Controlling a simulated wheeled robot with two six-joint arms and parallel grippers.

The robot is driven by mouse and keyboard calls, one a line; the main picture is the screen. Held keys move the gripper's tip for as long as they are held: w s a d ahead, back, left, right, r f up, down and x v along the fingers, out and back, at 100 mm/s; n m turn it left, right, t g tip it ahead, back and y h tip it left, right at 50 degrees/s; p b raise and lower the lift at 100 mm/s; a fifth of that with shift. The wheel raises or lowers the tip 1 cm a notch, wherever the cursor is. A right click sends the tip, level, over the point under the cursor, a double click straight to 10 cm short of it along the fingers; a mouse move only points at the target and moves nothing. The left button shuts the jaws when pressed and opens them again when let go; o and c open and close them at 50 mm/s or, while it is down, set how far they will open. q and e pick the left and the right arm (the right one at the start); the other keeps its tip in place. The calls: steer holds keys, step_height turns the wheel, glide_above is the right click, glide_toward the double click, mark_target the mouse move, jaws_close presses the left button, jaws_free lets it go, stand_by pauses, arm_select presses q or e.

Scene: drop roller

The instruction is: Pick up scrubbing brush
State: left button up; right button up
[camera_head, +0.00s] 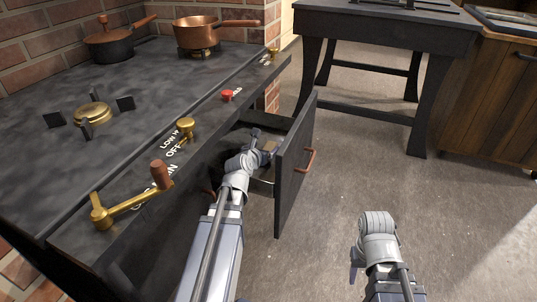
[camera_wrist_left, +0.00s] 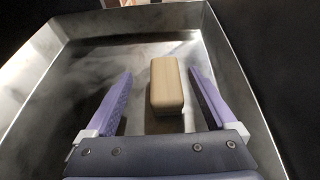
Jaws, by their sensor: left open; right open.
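The scrubbing brush, a pale wooden block (camera_wrist_left: 167,85), lies in the metal drawer in the left wrist view. Its bristles are not visible. My left gripper (camera_wrist_left: 159,78) is open, with one purple finger on each side of the block and gaps between. In the head view my left gripper (camera_head: 262,143) reaches into the open drawer (camera_head: 296,165), where the brush is small and hard to make out. My right gripper (camera_head: 356,265) is partly hidden behind its own wrist, away from the drawer over the floor.
The drawer's walls (camera_wrist_left: 38,75) stand close around my left gripper. The drawer front has a copper handle (camera_head: 310,160). The stove top (camera_head: 60,80) with a brass crank (camera_head: 130,204) is to the left. A dark table (camera_head: 385,30) stands behind. The floor at right is clear.

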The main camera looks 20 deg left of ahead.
mark_target(270, 146)
arm_select(q)
steer(key=x, duration=0.1)
steer(key=b+x, duration=0.1)
steer(key=x, duration=0.2)
steer(key=shift+d+f+b, duration=0.3)
steer(key=shift+f+b, duration=0.05)
steer(key=shift+b, duration=0.05)
steer(key=shift+w, duration=0.3)
steer(key=shift+c, duration=0.2)
jaws_close()
